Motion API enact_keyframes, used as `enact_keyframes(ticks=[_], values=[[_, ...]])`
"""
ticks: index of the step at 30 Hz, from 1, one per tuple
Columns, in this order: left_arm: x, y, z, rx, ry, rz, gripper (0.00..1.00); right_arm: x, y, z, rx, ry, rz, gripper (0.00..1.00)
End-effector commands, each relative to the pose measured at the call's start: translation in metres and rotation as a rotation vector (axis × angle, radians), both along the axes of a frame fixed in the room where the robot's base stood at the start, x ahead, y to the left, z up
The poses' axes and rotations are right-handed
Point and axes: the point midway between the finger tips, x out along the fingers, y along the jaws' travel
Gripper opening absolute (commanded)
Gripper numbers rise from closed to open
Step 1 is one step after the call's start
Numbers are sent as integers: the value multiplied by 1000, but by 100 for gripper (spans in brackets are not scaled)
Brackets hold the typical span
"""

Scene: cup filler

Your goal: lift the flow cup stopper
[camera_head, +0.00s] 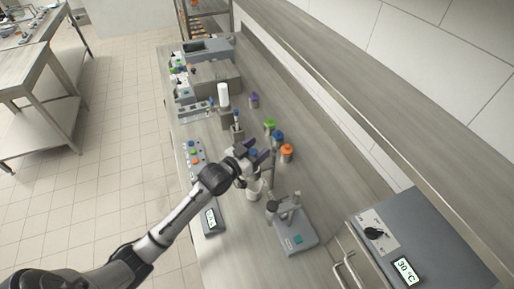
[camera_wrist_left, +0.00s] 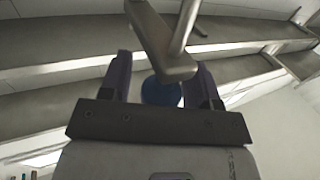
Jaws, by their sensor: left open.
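My left gripper (camera_head: 254,156) is open over the counter, its dark purple fingers spread. In the left wrist view a round blue knob (camera_wrist_left: 160,93) sits between the two fingers, with a visible gap to each side. It may be the flow cup stopper; its lower part is hidden. A grey metal bracket (camera_wrist_left: 158,45) crosses in front of the fingertips and partly covers the knob. In the head view a small whitish cup (camera_head: 254,189) shows just below the gripper, partly hidden by the wrist. My right gripper is not in view.
A grey stand with a post (camera_head: 292,236) is to the right of the gripper. Orange-lidded (camera_head: 287,150) and green-lidded (camera_head: 269,125) jars stand behind it. A scale with a display (camera_head: 211,219) is in front. A heater box (camera_head: 428,240) stands at lower right.

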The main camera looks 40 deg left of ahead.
Motion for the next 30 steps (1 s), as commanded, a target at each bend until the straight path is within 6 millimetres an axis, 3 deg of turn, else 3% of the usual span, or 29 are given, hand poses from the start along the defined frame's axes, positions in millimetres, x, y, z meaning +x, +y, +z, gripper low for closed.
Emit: enact_keyframes(ticks=[8, 26, 30], values=[[1, 0, 0, 0, 0, 0, 56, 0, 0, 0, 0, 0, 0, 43], [1, 0, 0, 0, 0, 0, 1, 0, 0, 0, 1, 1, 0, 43], [1, 0, 0, 0, 0, 0, 0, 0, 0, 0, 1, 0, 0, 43]])
